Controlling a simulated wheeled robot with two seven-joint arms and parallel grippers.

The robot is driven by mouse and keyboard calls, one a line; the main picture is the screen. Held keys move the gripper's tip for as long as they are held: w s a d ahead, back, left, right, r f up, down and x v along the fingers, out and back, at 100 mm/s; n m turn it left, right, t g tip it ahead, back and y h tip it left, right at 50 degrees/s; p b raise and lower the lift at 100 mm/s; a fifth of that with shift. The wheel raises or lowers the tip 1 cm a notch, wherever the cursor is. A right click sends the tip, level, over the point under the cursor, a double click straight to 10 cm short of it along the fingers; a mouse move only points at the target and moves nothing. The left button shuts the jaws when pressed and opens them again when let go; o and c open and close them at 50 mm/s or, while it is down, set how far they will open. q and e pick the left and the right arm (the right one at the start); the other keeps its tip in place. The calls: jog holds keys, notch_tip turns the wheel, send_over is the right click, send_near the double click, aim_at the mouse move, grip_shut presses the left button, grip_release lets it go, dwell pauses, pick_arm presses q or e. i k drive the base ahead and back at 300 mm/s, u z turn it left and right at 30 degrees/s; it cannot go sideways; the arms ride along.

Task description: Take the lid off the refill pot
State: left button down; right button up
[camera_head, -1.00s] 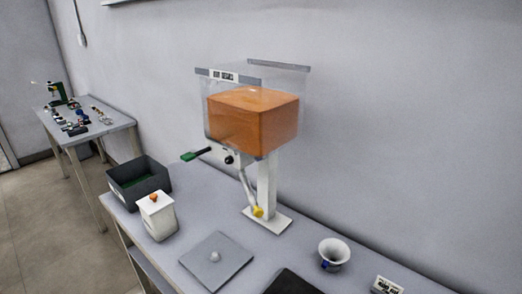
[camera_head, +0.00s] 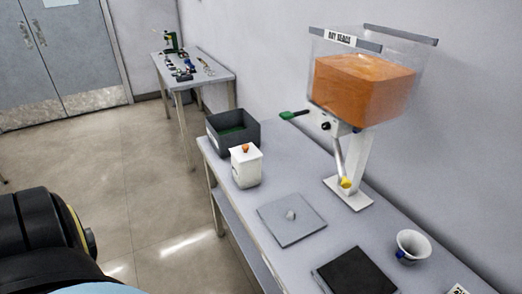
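A white square pot (camera_head: 246,169) stands upright on the near left part of the grey workbench. A white lid with an orange knob (camera_head: 245,149) sits on top of it. I take this to be the refill pot; no label on it is readable. Neither of my grippers is in view. The inside of the pot is hidden by its lid.
A dark open box (camera_head: 232,133) stands just behind the pot. A clear hopper (camera_head: 362,78) with orange contents stands at right. A grey square plate with a knob (camera_head: 292,219), a black mat (camera_head: 354,274) and a white cup (camera_head: 412,246) lie nearer. Floor at left is clear.

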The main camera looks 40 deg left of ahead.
aim_at(248, 152)
jog(key=k, duration=0.45)
jog(key=u, duration=1)
jog(key=i, duration=0.45)
jog(key=u, duration=0.5)
jog(key=k, duration=0.25)
jog(key=u, duration=2.2)
jog(key=i, duration=0.1)
jog(key=z, duration=2.05)
jog(key=i, duration=1.15)
jog(key=z, duration=1.25)
jog(key=i, duration=0.15)
jog(key=z, duration=0.3)
